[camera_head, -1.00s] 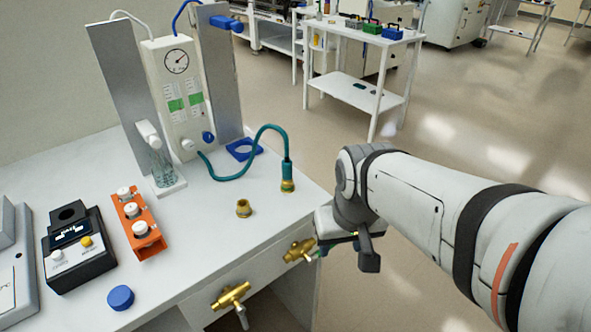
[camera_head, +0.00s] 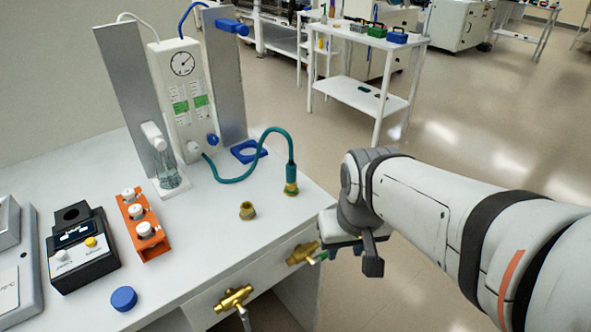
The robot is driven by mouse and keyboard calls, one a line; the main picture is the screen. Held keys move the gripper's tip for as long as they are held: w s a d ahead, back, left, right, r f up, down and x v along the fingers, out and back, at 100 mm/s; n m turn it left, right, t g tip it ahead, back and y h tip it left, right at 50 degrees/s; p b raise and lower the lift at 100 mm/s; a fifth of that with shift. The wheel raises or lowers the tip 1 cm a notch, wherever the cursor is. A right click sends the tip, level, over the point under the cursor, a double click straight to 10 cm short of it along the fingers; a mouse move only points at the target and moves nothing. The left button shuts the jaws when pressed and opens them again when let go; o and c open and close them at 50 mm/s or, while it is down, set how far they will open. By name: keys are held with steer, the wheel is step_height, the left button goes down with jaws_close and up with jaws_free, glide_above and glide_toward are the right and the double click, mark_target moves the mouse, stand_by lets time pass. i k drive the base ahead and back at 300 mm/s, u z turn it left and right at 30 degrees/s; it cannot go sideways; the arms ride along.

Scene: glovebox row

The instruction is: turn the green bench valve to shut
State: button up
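Two brass valves are on the front face of the white bench (camera_head: 215,240). The right brass valve (camera_head: 301,254) has a bit of green showing at its right end, beside my gripper; this seems to be the green bench valve. Its handle is mostly hidden by my gripper. The left brass valve (camera_head: 234,298) has a pale handle hanging down. My gripper (camera_head: 328,250) is at the bench's front right corner, close against the right valve. Its fingers are mostly hidden behind my own wrist, so I cannot see whether they hold the handle.
On the bench are an orange rack (camera_head: 143,226) with white-capped vials, a black device (camera_head: 80,250), a blue cap (camera_head: 123,298), a brass fitting (camera_head: 247,210) and a teal hose (camera_head: 270,133). A white cart (camera_head: 365,95) stands behind. The floor at right is clear.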

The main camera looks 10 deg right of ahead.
mark_target(313, 263)
steer(key=z, duration=1.25)
steer(key=k, duration=1.2)
steer(key=u, duration=0.9)
steer(key=i, duration=1)
steer(key=u, duration=0.05)
